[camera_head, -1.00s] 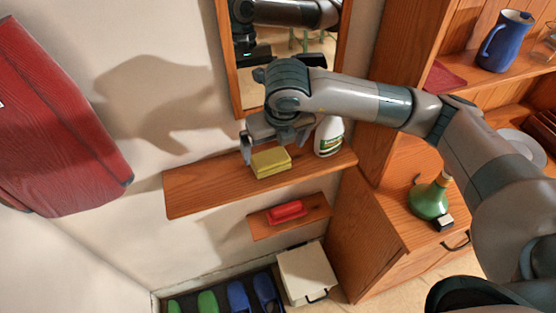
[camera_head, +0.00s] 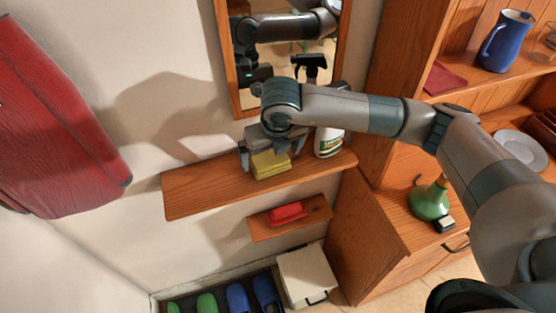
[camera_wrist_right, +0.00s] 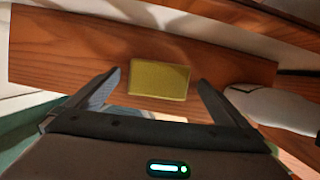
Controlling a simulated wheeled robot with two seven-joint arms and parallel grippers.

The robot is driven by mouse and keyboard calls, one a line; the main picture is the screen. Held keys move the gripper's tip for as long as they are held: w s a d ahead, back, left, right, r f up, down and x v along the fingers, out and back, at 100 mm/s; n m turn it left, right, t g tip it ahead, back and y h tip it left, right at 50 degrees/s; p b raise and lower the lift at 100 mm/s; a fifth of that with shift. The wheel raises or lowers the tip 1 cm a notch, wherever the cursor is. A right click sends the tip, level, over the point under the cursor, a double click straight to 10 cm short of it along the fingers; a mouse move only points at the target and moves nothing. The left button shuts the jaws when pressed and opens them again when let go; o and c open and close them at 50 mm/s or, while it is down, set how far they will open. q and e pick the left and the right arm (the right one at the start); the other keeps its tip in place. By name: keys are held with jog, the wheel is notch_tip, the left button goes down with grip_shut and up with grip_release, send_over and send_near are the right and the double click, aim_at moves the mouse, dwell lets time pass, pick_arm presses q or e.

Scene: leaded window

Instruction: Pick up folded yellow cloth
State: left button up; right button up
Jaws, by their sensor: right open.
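The folded yellow cloth (camera_head: 270,165) lies on the upper wooden shelf (camera_head: 195,188) below the mirror. My right gripper (camera_head: 271,160) is over the cloth, its fingers spread to either side of it. In the right wrist view the cloth (camera_wrist_right: 158,79) shows as a flat yellow block between and just beyond the two open fingertips (camera_wrist_right: 158,78). There is a gap between each fingertip and the cloth, and nothing is held. My left gripper is not in view.
A white spray bottle (camera_head: 329,140) stands on the shelf close to the right of my gripper. The mirror (camera_head: 232,75) hangs behind. A lower shelf holds a red object (camera_head: 287,213). The shelf's left part is clear.

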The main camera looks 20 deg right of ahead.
aim_at(271, 159)
jog(key=c, duration=1.1)
jog(key=shift+r, duration=0.1)
jog(key=shift+r+b, duration=0.2)
jog(key=shift+b, duration=0.1)
notch_tip(271, 159, up, 9)
jog(key=b, duration=0.4)
jog(key=shift+r, duration=0.2)
